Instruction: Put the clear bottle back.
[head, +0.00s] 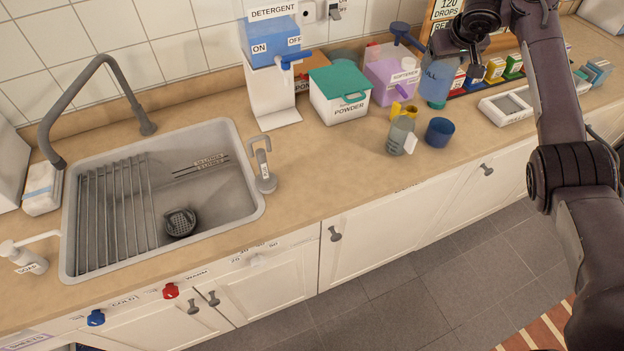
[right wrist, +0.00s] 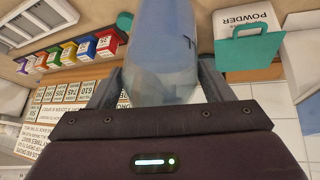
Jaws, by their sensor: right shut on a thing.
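The clear bottle (head: 437,78) is bluish and see-through, with dark lettering partly hidden. It stands roughly upright at the back right of the counter in the head view. My right gripper (head: 446,50) is shut on it near its upper part. In the right wrist view the bottle (right wrist: 162,45) sits between the two fingers of the gripper (right wrist: 160,82). I cannot tell whether its base touches the counter or hangs just above it. My left gripper is not in view.
A blue cup (head: 439,132) and a grey-green cup (head: 400,135) stand in front of the bottle. The purple softener jug (head: 388,85) and white powder box (head: 338,98) are to its left. A white tray (head: 507,107) and coloured boxes (head: 495,70) are to its right.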

